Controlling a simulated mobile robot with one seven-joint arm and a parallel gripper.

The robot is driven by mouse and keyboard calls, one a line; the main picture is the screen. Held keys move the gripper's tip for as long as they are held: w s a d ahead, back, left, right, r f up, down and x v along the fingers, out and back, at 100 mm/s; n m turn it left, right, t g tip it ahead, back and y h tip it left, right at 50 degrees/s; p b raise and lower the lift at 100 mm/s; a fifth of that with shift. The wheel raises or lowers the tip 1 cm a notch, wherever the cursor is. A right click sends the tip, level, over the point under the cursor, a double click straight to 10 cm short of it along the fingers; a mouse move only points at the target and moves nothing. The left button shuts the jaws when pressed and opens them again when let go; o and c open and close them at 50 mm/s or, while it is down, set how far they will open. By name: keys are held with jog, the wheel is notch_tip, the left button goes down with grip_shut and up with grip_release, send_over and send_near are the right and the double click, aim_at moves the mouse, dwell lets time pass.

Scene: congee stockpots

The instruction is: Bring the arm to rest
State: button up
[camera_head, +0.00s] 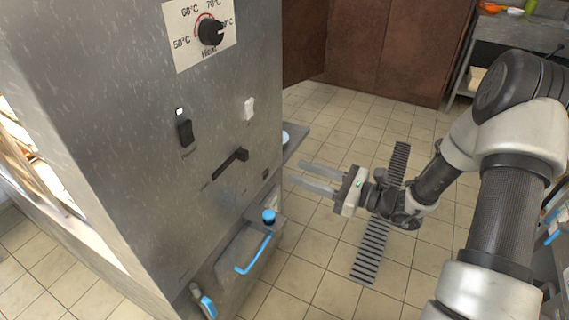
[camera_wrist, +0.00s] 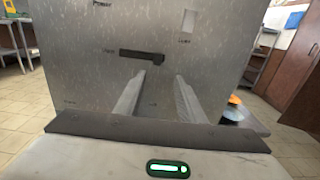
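My gripper (camera_head: 313,178) is open and empty. Its two long fingers point left at the side of a grey metal cabinet (camera_head: 95,110). In the wrist view my gripper (camera_wrist: 158,92) shows its fingers apart, with the cabinet face (camera_wrist: 85,60) in front of them and nothing between them. My arm reaches in from the right. A black slide lever (camera_head: 230,163) is on the cabinet near the fingers, and it also shows in the wrist view (camera_wrist: 142,55). I cannot tell the exact gap between fingertips and cabinet.
The cabinet also carries a heat knob (camera_head: 211,32), a dark switch (camera_head: 185,131), a pale switch (camera_head: 249,108) and a blue-handled tap (camera_head: 255,252). A small side shelf (camera_head: 295,141) sticks out behind. Tiled floor (camera_head: 340,117) is open beyond. A metal shelf unit (camera_head: 520,32) stands at back right.

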jog(key=shift+v, duration=0.95)
